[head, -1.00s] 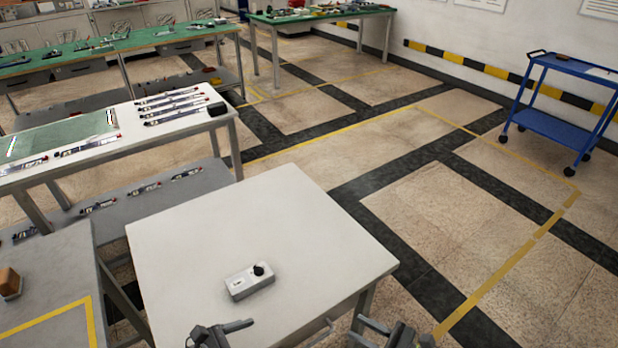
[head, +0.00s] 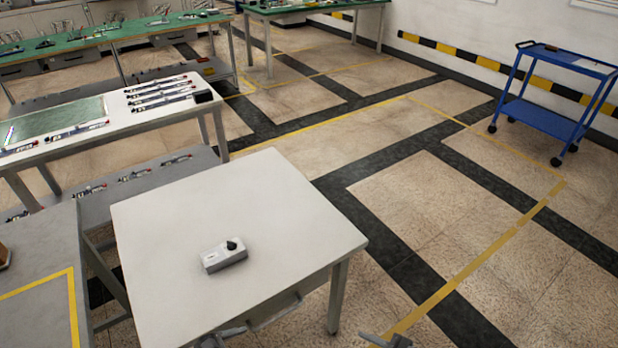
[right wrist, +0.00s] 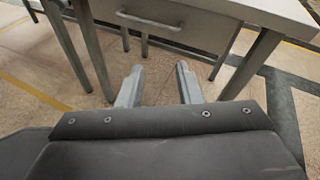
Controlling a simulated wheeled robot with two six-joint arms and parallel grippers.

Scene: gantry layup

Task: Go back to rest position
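My right gripper (right wrist: 160,85) is open and empty in the right wrist view, its two fingers apart with floor and table legs beyond them. Only its tip shows at the bottom edge of the head view (head: 385,340). A small part of my left gripper (head: 224,337) shows at the bottom edge of the head view, in front of the white table (head: 160,260). Most of it is cut off, so its opening is hidden.
A white box with a black knob (head: 224,254) sits on the white table. A drawer with a handle (right wrist: 148,20) faces my right gripper. A grey table with yellow tape (head: 40,250) is at the left. A blue cart (head: 545,115) stands far right. Open floor lies to the right.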

